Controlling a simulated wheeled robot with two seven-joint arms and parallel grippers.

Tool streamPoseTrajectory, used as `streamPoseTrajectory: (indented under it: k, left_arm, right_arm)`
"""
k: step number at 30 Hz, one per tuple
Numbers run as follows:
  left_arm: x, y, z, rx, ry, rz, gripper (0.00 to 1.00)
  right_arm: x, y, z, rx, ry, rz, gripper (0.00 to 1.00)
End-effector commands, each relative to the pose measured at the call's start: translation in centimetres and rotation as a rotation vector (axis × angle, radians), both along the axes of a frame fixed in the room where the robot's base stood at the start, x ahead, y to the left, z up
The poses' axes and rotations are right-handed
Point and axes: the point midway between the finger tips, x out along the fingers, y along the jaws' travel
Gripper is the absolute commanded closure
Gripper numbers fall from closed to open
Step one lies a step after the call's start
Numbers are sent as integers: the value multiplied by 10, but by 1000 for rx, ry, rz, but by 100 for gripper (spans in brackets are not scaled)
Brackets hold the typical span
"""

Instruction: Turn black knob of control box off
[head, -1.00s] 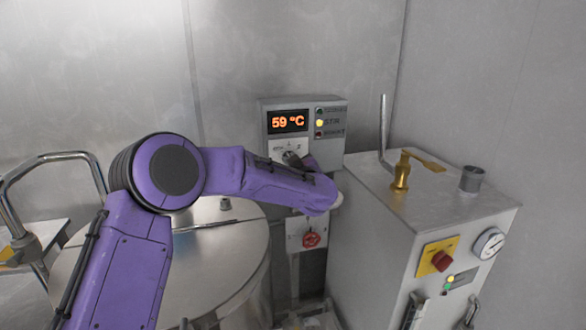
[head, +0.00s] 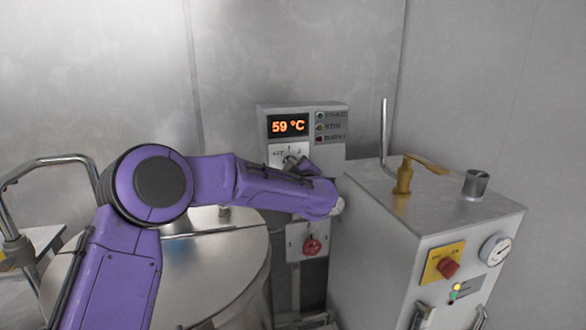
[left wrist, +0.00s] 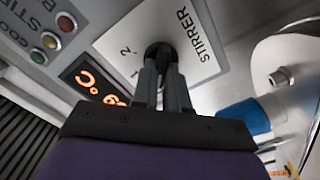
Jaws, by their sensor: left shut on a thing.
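The grey control box (head: 332,155) is mounted at the back wall, with an orange display (head: 288,124) reading 59 °C. In the left wrist view, the black knob (left wrist: 160,52) sits on a white plate (left wrist: 194,47) marked STIRRER. My left gripper (left wrist: 162,70) is shut on this knob, its fingers on either side of it. In the head view my purple left arm reaches across the lid to the box, and the gripper (head: 292,163) partly hides the knob and its plate. The column of indicator lamps (head: 319,127) on the box looks unlit. My right gripper is out of view.
A red knob (head: 312,247) is on a panel below the box. A large round metal lid (head: 215,265) lies under my arm. At the right stands a grey machine (head: 375,250) with a brass valve (head: 404,177), gauge and red switch (head: 447,267).

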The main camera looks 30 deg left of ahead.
Motion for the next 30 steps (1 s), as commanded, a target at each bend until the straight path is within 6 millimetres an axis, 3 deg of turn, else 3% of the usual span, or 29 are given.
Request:
streamPoseTrajectory:
  k: [3,4,6,17,30]
  left_arm:
    - [0,1,4,-2,-9,4,100]
    - [0,1,4,-1,-8,4,77]
    - [0,1,3,-1,-7,4,61]
    - [-5,-9,-1,0,-2,-3,61]
    - [-66,-75,2,-1,-7,1,61]
  right_arm:
    - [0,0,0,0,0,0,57]
    - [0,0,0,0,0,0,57]
    - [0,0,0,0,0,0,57]
    - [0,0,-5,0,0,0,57]
    - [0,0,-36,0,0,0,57]
